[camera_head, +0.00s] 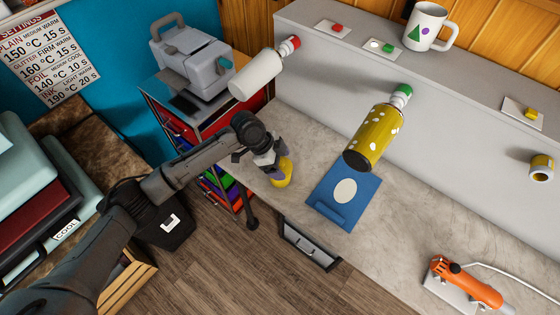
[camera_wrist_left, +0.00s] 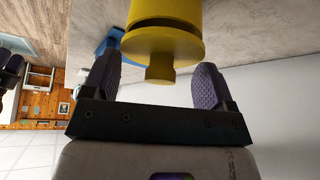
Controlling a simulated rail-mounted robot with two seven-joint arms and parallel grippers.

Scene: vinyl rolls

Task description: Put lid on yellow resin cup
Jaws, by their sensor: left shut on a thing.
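My left gripper (camera_head: 262,155) is over the counter, right at a yellow piece (camera_head: 284,173).
A blue board (camera_head: 322,205) with a white oval lies close by. A yellow spotted bottle (camera_head: 375,138), a white bottle (camera_head: 256,77) and a mug (camera_head: 425,28) stand around. A small yellow hollow item (camera_head: 541,168) and an orange tool (camera_head: 466,286) are at right.

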